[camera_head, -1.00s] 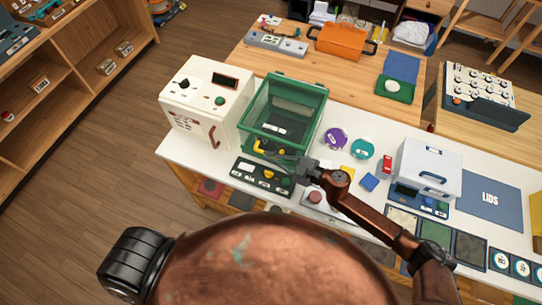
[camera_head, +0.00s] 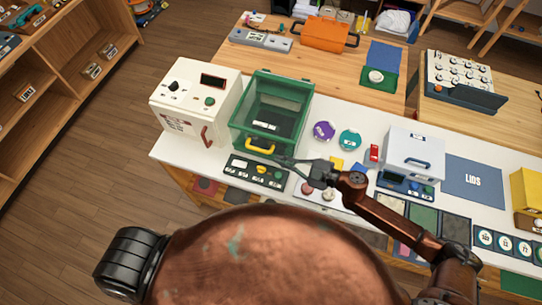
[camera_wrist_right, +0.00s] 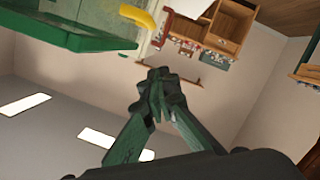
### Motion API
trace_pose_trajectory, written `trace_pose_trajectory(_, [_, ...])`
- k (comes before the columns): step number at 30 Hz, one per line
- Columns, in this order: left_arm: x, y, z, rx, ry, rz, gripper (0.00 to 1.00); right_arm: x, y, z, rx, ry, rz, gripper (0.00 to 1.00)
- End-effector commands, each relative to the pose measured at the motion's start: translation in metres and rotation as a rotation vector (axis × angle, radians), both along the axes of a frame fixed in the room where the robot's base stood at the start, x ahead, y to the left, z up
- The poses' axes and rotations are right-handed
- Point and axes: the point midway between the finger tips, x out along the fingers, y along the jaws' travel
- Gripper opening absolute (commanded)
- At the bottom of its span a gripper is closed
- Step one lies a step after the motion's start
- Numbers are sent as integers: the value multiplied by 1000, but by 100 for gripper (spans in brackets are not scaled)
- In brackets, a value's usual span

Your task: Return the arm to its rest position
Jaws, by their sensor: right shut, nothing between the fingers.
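My right arm reaches in from the lower right in the head view. Its gripper (camera_head: 284,161) is shut and empty, just right of the yellow handle (camera_head: 260,146) on the front of the green bin (camera_head: 301,92), with a small gap in the picture. In the right wrist view the closed fingers (camera_wrist_right: 158,82) point up the frame with nothing between them. The yellow handle (camera_wrist_right: 138,17) and green rim (camera_wrist_right: 70,38) show beyond them. My left gripper is not in view.
A white dial box (camera_head: 228,102) stands left of the bin. A button panel (camera_head: 257,173) lies in front. Purple (camera_head: 324,131) and teal (camera_head: 350,140) discs, a white lidded box (camera_head: 412,152) and a blue LIDS mat (camera_head: 472,181) lie to the right.

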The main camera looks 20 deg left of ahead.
Motion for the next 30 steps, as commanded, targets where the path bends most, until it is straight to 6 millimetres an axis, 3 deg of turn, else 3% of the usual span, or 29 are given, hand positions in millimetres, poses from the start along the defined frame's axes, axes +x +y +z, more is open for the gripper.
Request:
trace_pose_trajectory(4, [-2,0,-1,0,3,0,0,-1,-10,2,0,-1,-1,0])
trace_pose_trajectory(14, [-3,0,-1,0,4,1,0,1,-9,8,20,3,-31,0])
trace_pose_trajectory(17, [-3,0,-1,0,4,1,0,17,-10,25,78,13,-147,0])
trace_pose_trajectory(19, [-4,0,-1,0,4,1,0,38,-20,40,130,35,-293,0])
trace_pose_trajectory(22, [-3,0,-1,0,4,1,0,72,-61,53,184,104,-561,0])
trace_pose_trajectory(25, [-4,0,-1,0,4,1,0,93,-127,42,186,211,-834,0])
trace_pose_trajectory(28, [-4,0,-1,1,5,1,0,92,-196,14,142,337,-1061,0])
trace_pose_trajectory(30, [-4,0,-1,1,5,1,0,79,-240,-8,99,429,-1189,0])
